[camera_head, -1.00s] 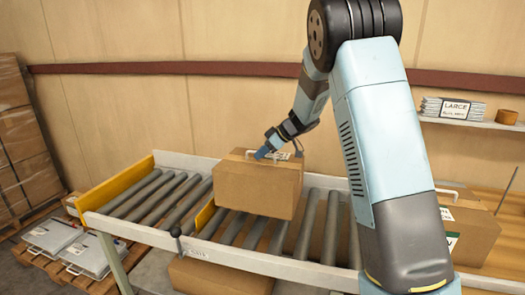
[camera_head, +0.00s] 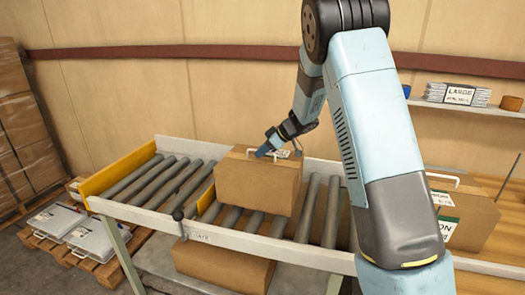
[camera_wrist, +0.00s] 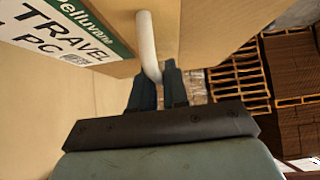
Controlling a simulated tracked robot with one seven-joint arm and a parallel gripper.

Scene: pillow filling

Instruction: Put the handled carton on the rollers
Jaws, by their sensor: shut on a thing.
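The handled carton (camera_head: 256,186) is a brown box with a white handle on top and a green-and-white label, which shows in the wrist view (camera_wrist: 75,40). My gripper (camera_head: 268,150) is shut on its white handle (camera_wrist: 148,45). The carton is upright over the middle section of grey rollers (camera_head: 232,217), just right of the yellow divider (camera_head: 207,203). Its underside is hidden, so I cannot tell whether it touches the rollers. The left roller section (camera_head: 150,183) is empty.
Another handled carton (camera_head: 465,215) stands on the wooden surface at the right, partly behind my arm. A box (camera_head: 222,264) sits below the conveyor. Grey cases (camera_head: 95,237) lie on a pallet at the left. A shelf (camera_head: 470,109) holds small items on the back wall.

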